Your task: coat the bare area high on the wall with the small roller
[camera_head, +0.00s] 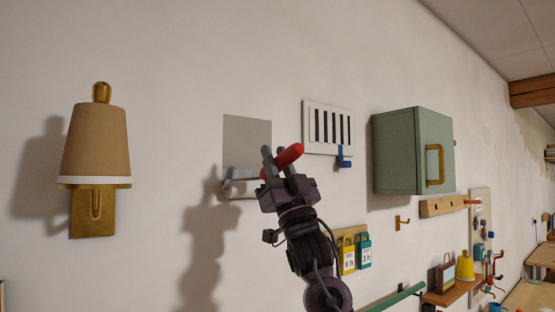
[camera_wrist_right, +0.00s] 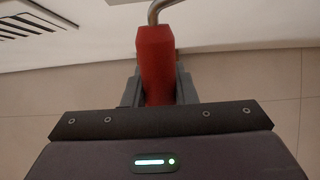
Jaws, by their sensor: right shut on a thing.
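The bare area is a flat grey patch (camera_head: 246,140) on the white wall, between the lamp and the vent. Its lower part is partly covered by my gripper, the roller's frame and shadow. My right gripper (camera_head: 275,163) is in front of the patch's lower right edge and is shut on the small roller's red handle (camera_head: 289,156). The handle (camera_wrist_right: 156,60) also fills the middle of the right wrist view, with its bent metal rod (camera_wrist_right: 160,10) at the top. My left gripper is not in view.
A wall lamp (camera_head: 95,145) juts out at left. A white vent (camera_head: 327,128) with a blue clip (camera_head: 344,157) is right of the patch, then a green cabinet (camera_head: 412,150). Tags (camera_head: 356,252) hang below. The wall between lamp and patch is clear.

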